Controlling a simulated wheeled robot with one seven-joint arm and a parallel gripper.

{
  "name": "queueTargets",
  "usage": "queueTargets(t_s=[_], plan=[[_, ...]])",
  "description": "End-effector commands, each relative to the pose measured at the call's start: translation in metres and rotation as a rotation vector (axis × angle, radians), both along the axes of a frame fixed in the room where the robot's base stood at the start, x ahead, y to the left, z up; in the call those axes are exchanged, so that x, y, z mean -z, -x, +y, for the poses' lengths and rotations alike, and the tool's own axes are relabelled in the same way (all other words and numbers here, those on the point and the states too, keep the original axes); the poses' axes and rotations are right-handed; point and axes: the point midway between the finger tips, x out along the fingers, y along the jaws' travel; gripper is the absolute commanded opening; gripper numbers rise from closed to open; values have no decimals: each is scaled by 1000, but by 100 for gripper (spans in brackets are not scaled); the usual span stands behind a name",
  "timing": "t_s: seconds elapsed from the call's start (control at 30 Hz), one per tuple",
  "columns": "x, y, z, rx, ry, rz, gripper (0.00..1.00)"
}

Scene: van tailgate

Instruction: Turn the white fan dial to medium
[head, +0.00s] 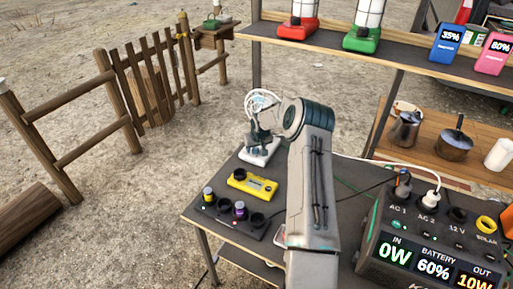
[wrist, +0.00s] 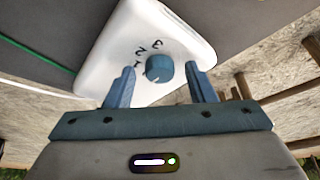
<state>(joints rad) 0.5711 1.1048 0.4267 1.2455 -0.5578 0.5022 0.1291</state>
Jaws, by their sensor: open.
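The white fan (head: 260,153) stands at the back left corner of the dark table, its cage partly hidden behind my arm. In the wrist view its white base (wrist: 105,60) fills the upper middle, with a round blue dial (wrist: 159,67) and the marks 1, 2 and 3 beside it. A small pale mark shows at the dial's lower edge; which setting it points to is unclear. My gripper (wrist: 161,80) is open, with one blue finger on each side of the dial and gaps visible between. In the head view my gripper (head: 263,140) is over the fan base, partly hidden.
A yellow device (head: 252,184) and a dark tray (head: 228,214) with small round items sit in front of the fan. A power station (head: 435,240) stands at the right. A shelf (head: 340,55) with lanterns runs behind. Open ground lies to the left.

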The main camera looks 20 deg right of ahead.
Motion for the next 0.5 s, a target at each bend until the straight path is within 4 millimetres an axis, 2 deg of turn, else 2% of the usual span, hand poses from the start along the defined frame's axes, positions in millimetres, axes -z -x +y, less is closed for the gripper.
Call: queueTargets(t_s=[0.1, 0.13, 0.27, 0.3, 0.37, 0.5], plan=[[0, 0, 0, 0, 0, 0, 50], [0, 0, 0, 0, 0, 0, 47], [0, 0, 0, 0, 0, 0, 11], [0, 0, 0, 0, 0, 0, 6], [0, 0, -5, 2, -1, 0, 6], [0, 0, -1, 7, 0, 0, 6]])
